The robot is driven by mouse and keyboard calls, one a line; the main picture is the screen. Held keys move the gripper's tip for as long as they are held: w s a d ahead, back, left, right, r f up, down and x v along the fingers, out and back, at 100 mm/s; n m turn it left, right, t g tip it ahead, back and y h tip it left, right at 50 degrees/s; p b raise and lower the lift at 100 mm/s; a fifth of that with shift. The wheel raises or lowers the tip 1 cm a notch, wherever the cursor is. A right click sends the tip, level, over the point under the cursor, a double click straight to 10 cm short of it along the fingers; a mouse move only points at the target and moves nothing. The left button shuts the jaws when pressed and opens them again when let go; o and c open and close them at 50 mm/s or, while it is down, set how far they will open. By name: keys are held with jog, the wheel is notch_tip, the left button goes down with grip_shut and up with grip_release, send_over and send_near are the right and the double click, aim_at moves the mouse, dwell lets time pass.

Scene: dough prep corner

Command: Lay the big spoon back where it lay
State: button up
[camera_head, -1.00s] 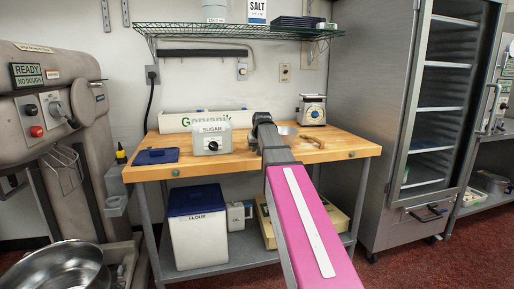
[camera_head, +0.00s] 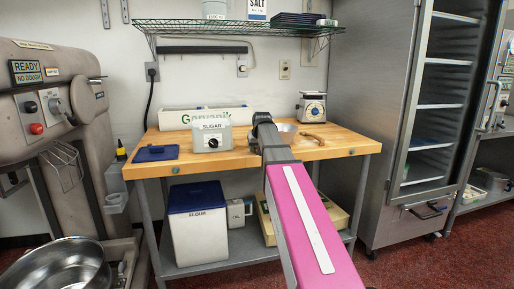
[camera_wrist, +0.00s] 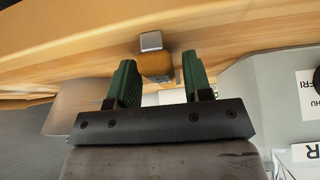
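My gripper (camera_wrist: 160,70) shows in the wrist view as two green fingers standing apart. A tan, wood-like block with a grey metal cap (camera_wrist: 155,62) shows between and just beyond the fingertips. A narrow gap shows beside the right finger, and I see no clear grip. I cannot tell whether the block is part of the big spoon. In the head view my gripper is hidden behind my arm. A curved brown wooden thing (camera_head: 314,138) lies on the table at the right, near a metal bowl (camera_head: 286,128); I cannot tell if it is the spoon.
The wooden table (camera_head: 235,163) holds a sugar bin (camera_head: 211,141), a blue lid (camera_head: 155,154), a white box (camera_head: 178,119) and a scale (camera_head: 312,108). A wire shelf (camera_head: 235,27) hangs above. A flour bin (camera_head: 198,236) stands below. A tall steel cabinet (camera_head: 375,110) is at right.

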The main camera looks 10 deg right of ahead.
jog(key=shift+o, duration=0.4)
jog(key=v, duration=1.1)
jog(key=shift+g, duration=0.7)
jog(key=s+f, duration=0.1)
jog(key=f, duration=0.3)
jog(key=s+a+f, duration=0.1)
jog(key=f, duration=0.4)
jog(key=s+a+f, duration=0.1)
jog(key=f, duration=0.3)
jog(key=shift+s+f, duration=0.1)
jog(key=shift+f, duration=0.05)
jog(key=s+a+f+g, duration=0.2)
jog(key=s+f, duration=0.9)
jog(key=f, duration=0.5)
jog(key=s+a+f+g, duration=0.3)
jog(key=s+f, duration=0.7)
jog(key=f, duration=0.6)
jog(key=shift+s, duration=0.4)
